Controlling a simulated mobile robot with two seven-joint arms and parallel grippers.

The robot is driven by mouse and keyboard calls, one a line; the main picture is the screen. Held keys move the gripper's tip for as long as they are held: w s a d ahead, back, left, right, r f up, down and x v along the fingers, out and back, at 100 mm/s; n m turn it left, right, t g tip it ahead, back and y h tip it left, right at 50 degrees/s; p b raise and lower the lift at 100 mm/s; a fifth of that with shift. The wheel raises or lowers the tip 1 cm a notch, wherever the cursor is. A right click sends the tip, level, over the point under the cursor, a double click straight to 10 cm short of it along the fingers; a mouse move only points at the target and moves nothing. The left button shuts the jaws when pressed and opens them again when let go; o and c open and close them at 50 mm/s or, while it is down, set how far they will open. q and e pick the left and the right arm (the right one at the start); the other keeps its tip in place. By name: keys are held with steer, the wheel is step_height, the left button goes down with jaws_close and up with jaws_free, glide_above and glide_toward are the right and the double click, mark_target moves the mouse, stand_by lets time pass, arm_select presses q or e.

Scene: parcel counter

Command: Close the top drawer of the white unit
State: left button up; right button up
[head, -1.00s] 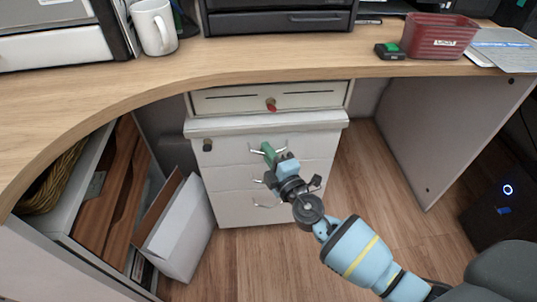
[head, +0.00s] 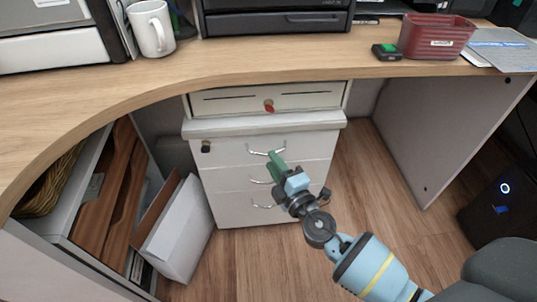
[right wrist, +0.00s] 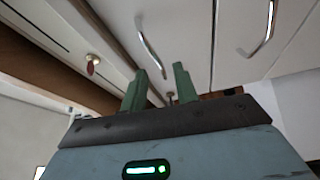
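The white unit (head: 232,204) stands under the desk, with three drawer fronts that each have a metal bar handle. The top drawer (head: 225,150) is just under the unit's thick top slab; how far it stands out, if at all, I cannot tell. Its handle (head: 256,152) is just beyond my right gripper (head: 280,164), which partly covers the fronts. In the right wrist view the green fingers of the right gripper (right wrist: 160,88) are apart and empty, with bar handles (right wrist: 150,52) past them. My left gripper is not in view.
A shallow desk drawer (head: 225,103) with a red-tagged key is above the unit. A white box file (head: 182,235) stands on the floor to the left, beside wooden shelving (head: 105,205). A desk side panel (head: 435,140) is at right. Floor before the unit is clear.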

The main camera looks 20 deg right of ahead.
steer(key=shift+s+d, duration=0.15)
steer(key=shift+s, duration=1.45)
